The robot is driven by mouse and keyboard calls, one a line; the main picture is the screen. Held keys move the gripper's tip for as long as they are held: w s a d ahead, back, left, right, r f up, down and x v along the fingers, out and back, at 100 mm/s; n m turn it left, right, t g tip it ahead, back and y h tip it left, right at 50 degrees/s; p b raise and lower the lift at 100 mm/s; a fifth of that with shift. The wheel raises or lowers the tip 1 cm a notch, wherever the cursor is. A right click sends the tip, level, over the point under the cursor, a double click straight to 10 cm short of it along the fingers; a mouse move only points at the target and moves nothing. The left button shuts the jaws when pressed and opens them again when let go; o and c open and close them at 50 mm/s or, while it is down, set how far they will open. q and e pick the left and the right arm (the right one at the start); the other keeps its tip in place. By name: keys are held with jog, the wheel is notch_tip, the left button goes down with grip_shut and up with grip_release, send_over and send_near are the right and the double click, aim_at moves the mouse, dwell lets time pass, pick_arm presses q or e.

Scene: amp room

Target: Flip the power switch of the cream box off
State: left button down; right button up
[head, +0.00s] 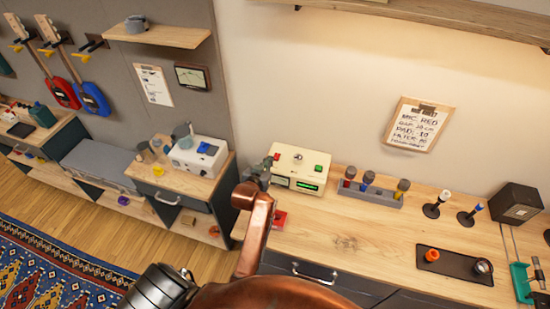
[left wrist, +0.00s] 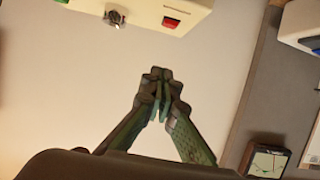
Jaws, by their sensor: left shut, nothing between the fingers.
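The cream box (head: 297,165) stands on the wooden bench. Its top has a red piece at the left, a knob in the middle and a green piece at the right; a green display is on its front. In the left wrist view the cream box (left wrist: 145,8) is at the top edge, with a metal knob (left wrist: 113,18) and a red switch (left wrist: 172,21). My left gripper (head: 262,178) is at the box's left side. In the left wrist view the left gripper (left wrist: 158,92) is shut and empty, its tips apart from the switch in the picture. The switch's position is unclear. My right gripper is out of view.
A grey rack (head: 370,194) with several knobbed pieces stands right of the box. A red object (head: 280,219) lies in front of it, partly hidden by my arm. A white box (head: 197,155) stands on the left cabinet. A dark tray (head: 455,264) lies at the right.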

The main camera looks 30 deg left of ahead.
pick_arm(q)
jog(key=p+x, duration=0.1)
jog(key=x, duration=0.4)
jog(key=shift+w+a, duration=0.1)
jog(key=shift+w, duration=0.15)
send_over(275, 163)
jog(key=w, duration=0.1)
jog(key=shift+a+f, duration=0.15)
jog(key=shift+f, duration=0.7)
jog(key=f, duration=0.1)
jog(key=f+p, duration=0.1)
jog(key=shift+s+f, duration=0.3)
jog(key=shift+s, duration=0.05)
jog(key=shift+f, duration=0.7)
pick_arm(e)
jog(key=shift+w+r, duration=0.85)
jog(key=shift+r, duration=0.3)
pick_arm(q)
jog(key=shift+s, duration=0.15)
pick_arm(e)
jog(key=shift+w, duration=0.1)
